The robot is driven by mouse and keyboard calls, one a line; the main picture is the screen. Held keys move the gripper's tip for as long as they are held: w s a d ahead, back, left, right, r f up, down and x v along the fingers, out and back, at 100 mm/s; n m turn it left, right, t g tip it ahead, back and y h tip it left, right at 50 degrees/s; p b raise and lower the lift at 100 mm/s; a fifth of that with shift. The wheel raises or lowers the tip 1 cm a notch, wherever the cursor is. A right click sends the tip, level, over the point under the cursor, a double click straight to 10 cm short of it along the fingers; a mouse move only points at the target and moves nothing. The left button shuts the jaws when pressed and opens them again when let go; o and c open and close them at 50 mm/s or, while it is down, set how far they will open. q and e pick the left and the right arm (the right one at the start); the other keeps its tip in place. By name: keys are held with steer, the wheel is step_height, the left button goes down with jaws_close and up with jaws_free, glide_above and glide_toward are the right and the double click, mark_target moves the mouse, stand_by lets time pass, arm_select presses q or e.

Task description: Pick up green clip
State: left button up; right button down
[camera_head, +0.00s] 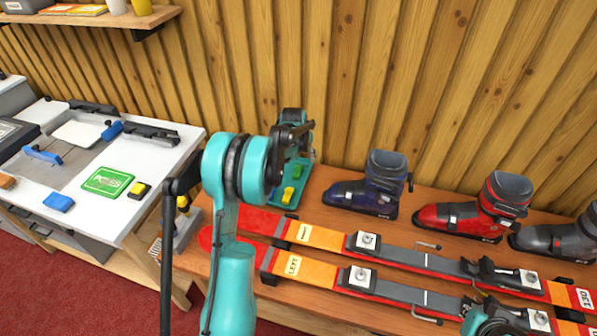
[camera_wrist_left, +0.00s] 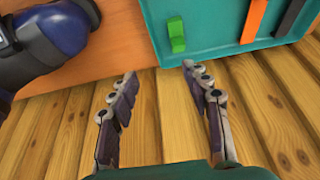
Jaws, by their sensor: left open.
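The green clip (camera_wrist_left: 176,36) stands in a teal tray (camera_wrist_left: 210,14) in the left wrist view, near the tray's edge. In the head view the left gripper (camera_head: 299,135) is over the tray near the wall. My right gripper does not show.
Ski boots (camera_head: 366,192) stand along the wall, right of the tray. Two skis (camera_head: 320,275) lie across the bench in front. A yellow clip (camera_head: 287,195) is in the tray. Orange (camera_wrist_left: 254,20) and dark strips (camera_wrist_left: 288,20) lie in it too. A white side table (camera_head: 110,215) stands left.

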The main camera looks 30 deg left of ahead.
arm_select(q)
glide_above(298, 166)
steer(key=s+d, duration=0.1)
steer(key=s, duration=0.2)
steer(key=f, duration=0.5)
steer(key=shift+w+f, duration=0.2)
steer(key=shift+f, duration=0.05)
steer(key=b+x, duration=0.1)
steer(key=x, duration=0.1)
steer(key=shift+a+f, duration=0.1)
steer(key=shift+f, duration=0.3)
steer(key=b+x, duration=0.1)
steer(key=x, duration=0.1)
steer(key=b+x, duration=0.2)
steer(key=x, duration=0.1)
steer(key=shift+w+a, duration=0.15)
steer(key=shift+a, duration=0.1)
steer(key=shift+r, duration=0.15)
jaws_close()
